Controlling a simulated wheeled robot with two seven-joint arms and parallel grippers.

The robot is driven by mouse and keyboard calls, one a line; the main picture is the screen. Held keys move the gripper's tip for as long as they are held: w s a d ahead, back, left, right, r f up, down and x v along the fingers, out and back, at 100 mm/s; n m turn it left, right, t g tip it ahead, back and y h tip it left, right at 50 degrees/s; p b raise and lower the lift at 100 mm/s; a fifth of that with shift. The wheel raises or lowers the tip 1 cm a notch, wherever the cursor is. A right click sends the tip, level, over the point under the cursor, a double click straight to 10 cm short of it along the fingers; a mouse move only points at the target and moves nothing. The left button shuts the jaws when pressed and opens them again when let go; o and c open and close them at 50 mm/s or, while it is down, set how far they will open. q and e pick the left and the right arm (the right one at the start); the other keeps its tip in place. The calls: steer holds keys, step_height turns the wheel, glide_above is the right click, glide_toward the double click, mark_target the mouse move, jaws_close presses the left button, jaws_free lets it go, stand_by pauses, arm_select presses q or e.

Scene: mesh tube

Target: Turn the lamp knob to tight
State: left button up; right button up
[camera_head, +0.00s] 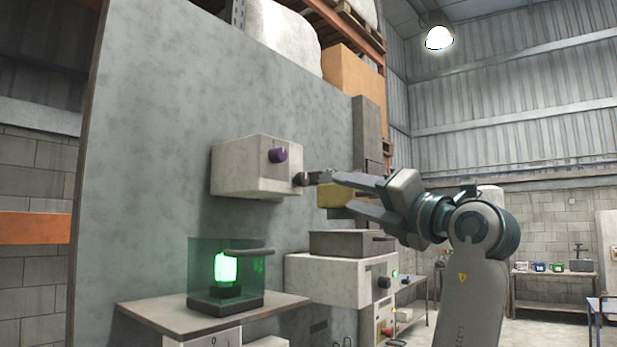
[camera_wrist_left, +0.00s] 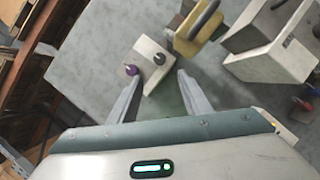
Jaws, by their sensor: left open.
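A pale box (camera_head: 240,170) is fixed to the grey wall panel. It carries a purple knob (camera_head: 279,155) and a dark knob (camera_head: 300,179); both also show in the left wrist view, the purple knob (camera_wrist_left: 131,70) beside the left fingertip and the dark knob (camera_wrist_left: 159,58) between the finger lines, farther out. I cannot tell which is the lamp knob. My left gripper (camera_head: 335,190) is open and empty, to the right of the box, its upper fingertip close to the dark knob; contact is unclear. A green lamp (camera_head: 225,268) glows inside a clear case. My right gripper is not in view.
The lamp case stands on a shelf (camera_head: 170,318) below the box. Another pale box (camera_head: 330,280) with a dark knob (camera_head: 384,283) sits lower right. A yellow part (camera_head: 334,197) is mounted behind my fingers. Bare wall panel (camera_head: 150,180) lies to the left.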

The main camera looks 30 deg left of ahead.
mark_target(305, 180)
arm_select(q)
steer(key=p+x, duration=0.7)
steer(key=x, duration=0.6)
steer(key=shift+s+r, duration=0.1)
steer(key=shift+w+a+p, duration=0.35)
steer(key=shift+a+p, duration=0.15)
steer(key=shift+a, duration=0.3)
steer(key=c, duration=1)
steer(key=shift+c, duration=0.2)
